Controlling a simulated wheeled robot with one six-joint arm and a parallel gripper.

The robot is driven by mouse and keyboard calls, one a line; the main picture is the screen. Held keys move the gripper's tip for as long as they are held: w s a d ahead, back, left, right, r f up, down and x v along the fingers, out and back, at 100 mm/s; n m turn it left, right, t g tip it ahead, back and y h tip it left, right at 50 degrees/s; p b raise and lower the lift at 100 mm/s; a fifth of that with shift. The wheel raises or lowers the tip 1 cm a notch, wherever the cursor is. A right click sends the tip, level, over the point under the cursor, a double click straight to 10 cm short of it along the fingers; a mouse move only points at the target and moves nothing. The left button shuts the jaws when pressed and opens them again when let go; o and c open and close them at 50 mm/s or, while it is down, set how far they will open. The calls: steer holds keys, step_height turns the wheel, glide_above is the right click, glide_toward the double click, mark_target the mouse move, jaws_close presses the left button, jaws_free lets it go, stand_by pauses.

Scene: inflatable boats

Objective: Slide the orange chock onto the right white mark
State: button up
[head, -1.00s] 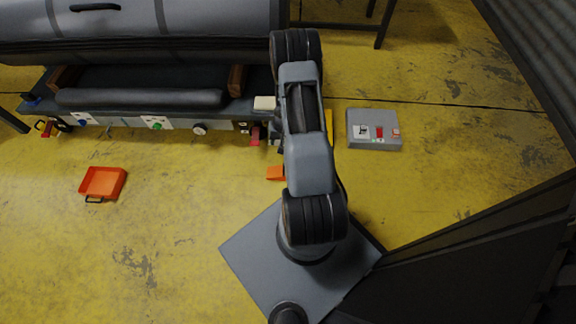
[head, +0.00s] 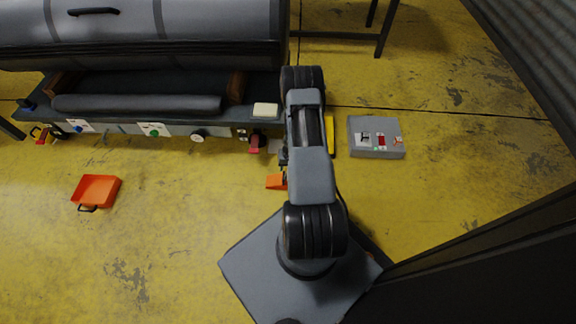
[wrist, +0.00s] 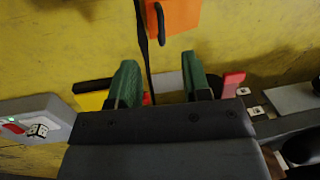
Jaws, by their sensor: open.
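The orange chock (head: 276,181) lies on the yellow floor just left of my arm in the head view. In the wrist view the orange chock (wrist: 180,14) is cut off at the top edge, beyond my fingertips, with a dark loop beside it. My gripper (wrist: 160,66) is open, its two green fingers apart with nothing held between them. In the head view my arm hides most of the gripper. A pale patch (wrist: 168,84), perhaps a white mark, shows behind the fingers. I cannot tell which mark it is.
A dark bench (head: 190,112) with a grey roll and several controls runs along the back left. A red lever (head: 256,143) juts from its front. A grey switch box (head: 376,138) stands right of my arm. An orange tray (head: 96,190) lies left on open floor.

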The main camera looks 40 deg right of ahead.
steer(key=b, duration=0.5)
glide_toward(277, 181)
steer(key=f, duration=0.2)
steer(key=s+f, duration=0.1)
steer(key=f, duration=0.1)
steer(key=s+f, duration=0.1)
steer(key=f, duration=0.1)
steer(key=shift+s+d, duration=0.15)
steer(key=shift+c, duration=0.2)
jaws_close()
